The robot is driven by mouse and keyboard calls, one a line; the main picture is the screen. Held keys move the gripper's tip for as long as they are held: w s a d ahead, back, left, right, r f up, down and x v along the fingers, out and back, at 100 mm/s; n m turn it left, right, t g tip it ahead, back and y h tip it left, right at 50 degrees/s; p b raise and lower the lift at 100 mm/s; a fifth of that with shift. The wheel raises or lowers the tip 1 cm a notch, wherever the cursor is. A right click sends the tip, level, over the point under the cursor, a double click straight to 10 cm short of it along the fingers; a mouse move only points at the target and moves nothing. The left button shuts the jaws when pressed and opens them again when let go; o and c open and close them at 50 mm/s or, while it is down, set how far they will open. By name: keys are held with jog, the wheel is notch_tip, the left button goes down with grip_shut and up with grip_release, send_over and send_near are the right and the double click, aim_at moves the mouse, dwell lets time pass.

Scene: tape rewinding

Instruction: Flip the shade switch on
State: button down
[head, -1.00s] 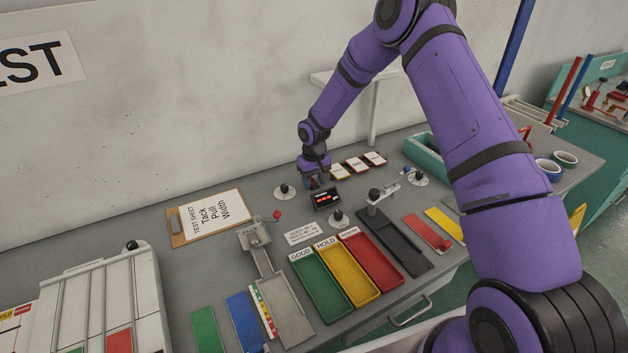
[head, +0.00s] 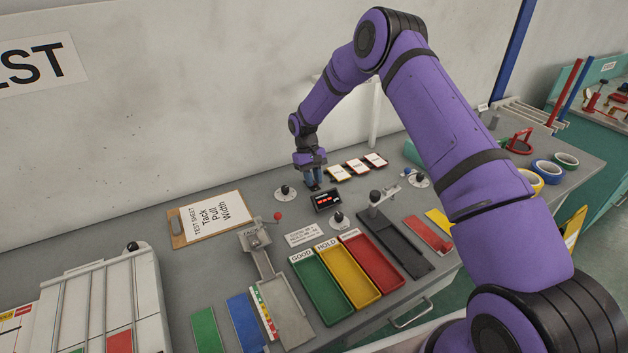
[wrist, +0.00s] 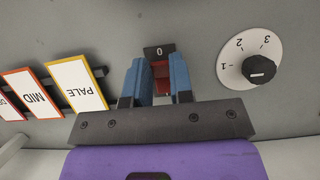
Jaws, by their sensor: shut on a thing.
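The shade switch (wrist: 161,75) shows in the wrist view as a small red piece below a black plate marked 0 (wrist: 160,51). My gripper (wrist: 160,80) has its two blue fingers on either side of the red piece and is shut on it. The fingers hide part of the switch. In the head view my gripper (head: 313,178) points down at the back of the bench, between a round dial and the shade cards. The switch itself is hidden there by the fingers.
A dial (wrist: 258,70) marked 1, 2, 3 stands right of my gripper in the wrist view. Shade cards, including PALE (wrist: 77,84) and MID (wrist: 36,96), stand left. In the head view a small black display (head: 326,200) sits just in front of my gripper.

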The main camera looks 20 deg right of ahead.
jog(key=shift+w+g, duration=0.1)
jog(key=shift+g, duration=0.2)
jog(key=c, duration=1)
grip_release()
jog(key=shift+r, duration=0.1)
jog(key=v, duration=0.7)
jog(key=shift+r, duration=0.2)
